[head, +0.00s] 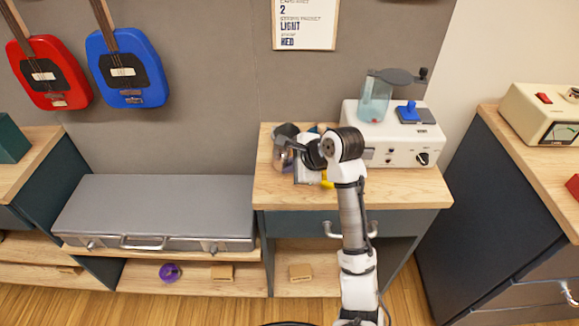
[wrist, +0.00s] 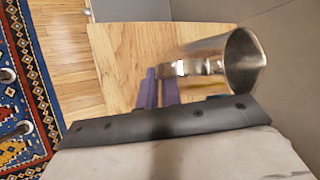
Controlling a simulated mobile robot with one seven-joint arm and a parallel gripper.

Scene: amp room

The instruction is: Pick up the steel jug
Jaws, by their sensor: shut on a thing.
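The steel jug (head: 284,133) is at the left rear of the wooden counter in the head view, partly hidden by my gripper. In the wrist view the shiny jug (wrist: 215,64) has its round mouth turned to the right. My gripper (head: 293,146) is beside the jug and shut on it. In the wrist view my gripper's purple fingers (wrist: 158,92) meet the jug's left end; the exact contact is hidden. I cannot tell whether the jug touches the counter.
The wooden counter (head: 400,191) holds a white machine (head: 392,151) with a clear jar at the back right. A small yellow thing (head: 327,180) and other items are partly hidden behind my arm. A grey case (head: 155,207) lies to the left. A grey wall stands close behind.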

